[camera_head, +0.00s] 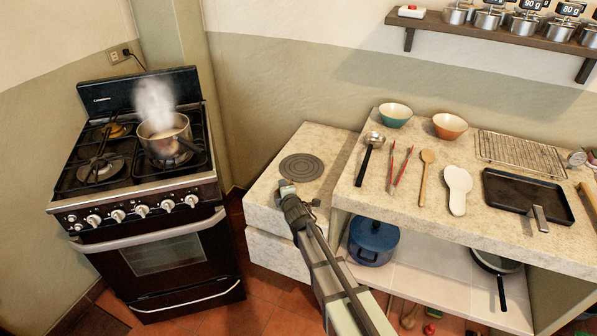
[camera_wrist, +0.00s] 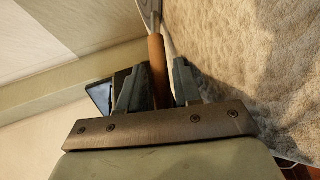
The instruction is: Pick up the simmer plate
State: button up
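The simmer plate (camera_head: 302,167) is a dark grey round disc with rings, lying flat on the low stone-topped cabinet between the stove and the long counter. My gripper (camera_head: 287,187) is at its near edge and hides the part closest to me. In the wrist view, a brown wooden handle (camera_wrist: 157,72) with a grey metal end (camera_wrist: 149,14) runs between the two fingers of my gripper (camera_wrist: 162,80). It appears to be the plate's handle. The fingers stand apart, with a narrow gap beside the handle; a firm grip does not show.
A steaming pot (camera_head: 165,137) stands on the stove (camera_head: 140,205) at left. The higher counter (camera_head: 400,204) at right holds bowls, utensils, a rack and a black pan (camera_head: 527,195). A blue pot (camera_head: 373,241) sits underneath. The low cabinet top (camera_head: 273,201) is otherwise clear.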

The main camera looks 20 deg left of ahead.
jog(key=shift+c, duration=0.5)
grip_shut()
jog(key=shift+r, duration=0.15)
